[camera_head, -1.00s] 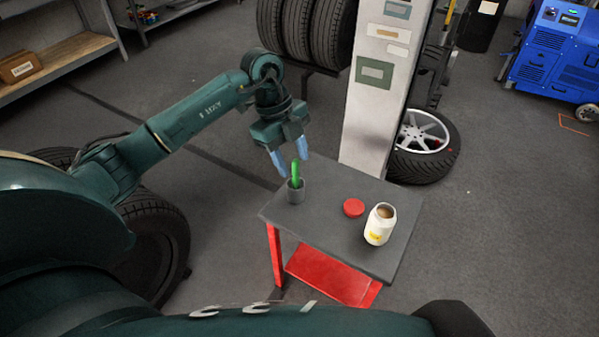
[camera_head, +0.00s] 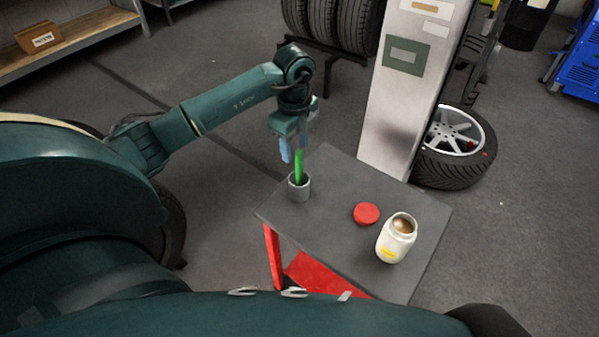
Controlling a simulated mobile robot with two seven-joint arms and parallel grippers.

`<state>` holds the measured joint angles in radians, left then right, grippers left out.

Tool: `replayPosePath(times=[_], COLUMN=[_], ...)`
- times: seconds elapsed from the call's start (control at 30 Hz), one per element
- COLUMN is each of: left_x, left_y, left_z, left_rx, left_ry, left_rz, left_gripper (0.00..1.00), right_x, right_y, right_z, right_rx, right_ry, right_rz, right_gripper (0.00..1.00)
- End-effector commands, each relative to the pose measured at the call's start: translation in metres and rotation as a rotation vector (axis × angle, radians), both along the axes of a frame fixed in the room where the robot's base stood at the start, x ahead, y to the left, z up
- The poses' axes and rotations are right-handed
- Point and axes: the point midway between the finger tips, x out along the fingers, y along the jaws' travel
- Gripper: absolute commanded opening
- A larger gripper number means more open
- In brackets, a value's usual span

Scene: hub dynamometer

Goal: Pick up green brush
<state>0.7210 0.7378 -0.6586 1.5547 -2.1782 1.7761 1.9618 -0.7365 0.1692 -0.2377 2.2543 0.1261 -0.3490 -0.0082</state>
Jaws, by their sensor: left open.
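The green brush (camera_head: 299,166) stands upright in a small grey cup (camera_head: 299,190) near the left corner of the grey-topped cart (camera_head: 335,220). My left gripper (camera_head: 292,152) hangs over the cup, fingers pointing down and open. Its blue fingertips are at the height of the brush's upper part, one in front on the left, the other partly hidden behind. I cannot tell whether they touch the brush. My right gripper is not in view.
A pale pillar (camera_head: 400,110) and a wheel (camera_head: 455,147) stand behind the cart. Tires (camera_head: 330,25) are racked at the back.

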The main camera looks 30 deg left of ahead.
Motion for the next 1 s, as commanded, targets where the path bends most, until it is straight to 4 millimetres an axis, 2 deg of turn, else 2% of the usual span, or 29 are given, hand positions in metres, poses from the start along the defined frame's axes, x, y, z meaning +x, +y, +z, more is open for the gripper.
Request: replayPosePath(times=[0.23, 0.4, 0.53, 0.8, 1.0], left_x=[0.002, 0.007, 0.007, 0.007, 0.007], left_y=[-0.002, -0.007, -0.006, -0.006, -0.006], left_z=[-0.020, -0.047, -0.060, -0.063, -0.063], left_rx=[0.000, -0.002, 0.001, 0.001, 0.001], left_ry=[0.002, 0.003, 0.001, 0.000, -0.001], left_rz=[-0.001, -0.001, -0.001, -0.001, -0.001], left_gripper=[0.45, 0.45, 0.45, 0.45, 0.30], right_x=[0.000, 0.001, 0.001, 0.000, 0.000], right_y=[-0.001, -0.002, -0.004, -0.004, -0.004], right_z=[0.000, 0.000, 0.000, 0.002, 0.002], right_rx=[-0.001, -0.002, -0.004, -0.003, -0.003], right_ry=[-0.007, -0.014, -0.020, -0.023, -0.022], right_rz=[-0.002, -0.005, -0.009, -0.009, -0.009], right_gripper=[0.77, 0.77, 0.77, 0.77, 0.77])
